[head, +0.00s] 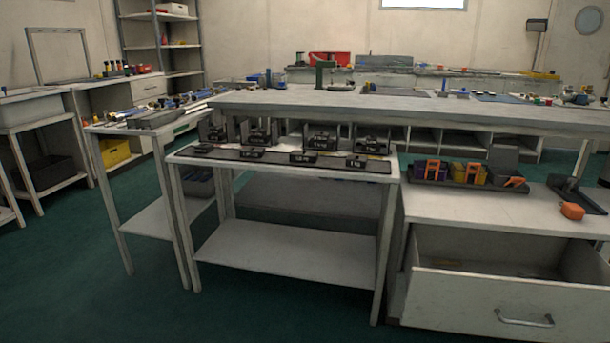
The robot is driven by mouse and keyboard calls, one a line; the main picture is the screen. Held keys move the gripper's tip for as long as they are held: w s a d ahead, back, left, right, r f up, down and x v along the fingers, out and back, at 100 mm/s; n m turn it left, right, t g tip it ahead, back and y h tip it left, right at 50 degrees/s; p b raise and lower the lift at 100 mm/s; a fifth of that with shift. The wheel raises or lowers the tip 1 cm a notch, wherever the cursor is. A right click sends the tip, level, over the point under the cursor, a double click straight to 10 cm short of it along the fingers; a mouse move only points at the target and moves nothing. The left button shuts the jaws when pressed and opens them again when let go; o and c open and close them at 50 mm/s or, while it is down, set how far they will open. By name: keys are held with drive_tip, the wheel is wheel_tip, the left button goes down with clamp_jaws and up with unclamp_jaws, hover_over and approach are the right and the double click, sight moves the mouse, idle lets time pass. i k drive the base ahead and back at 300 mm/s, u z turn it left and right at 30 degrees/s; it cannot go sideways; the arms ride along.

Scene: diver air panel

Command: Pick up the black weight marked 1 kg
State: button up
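Several flat black weights lie in a row on a dark strip (278,157) along the front of a small white table (290,172). From left to right they are a first weight (204,148), a second weight (251,154), a third weight (303,157) and the rightmost weight (356,161). Pale markings show on them, but they are too small to read, so I cannot tell which is marked 1 kg. Larger black blocks, such as one near the middle (322,141), stand behind them. My gripper is not in view.
A long grey bench (430,108) rises behind the small table. To the right, a cabinet with an open drawer (500,300) juts forward, with orange-handled items (433,170) on top. A side table (105,128) stands left. Green floor (90,290) is clear at front left.

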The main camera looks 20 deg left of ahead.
sight(352, 161)
drive_tip(key=u, duration=0.2)
drive_tip(key=k, duration=0.65)
drive_tip(key=u, duration=1.35)
drive_tip(key=i, duration=1.9)
drive_tip(key=z, duration=1.05)
drive_tip(key=i, duration=0.8)
drive_tip(key=z, duration=0.95)
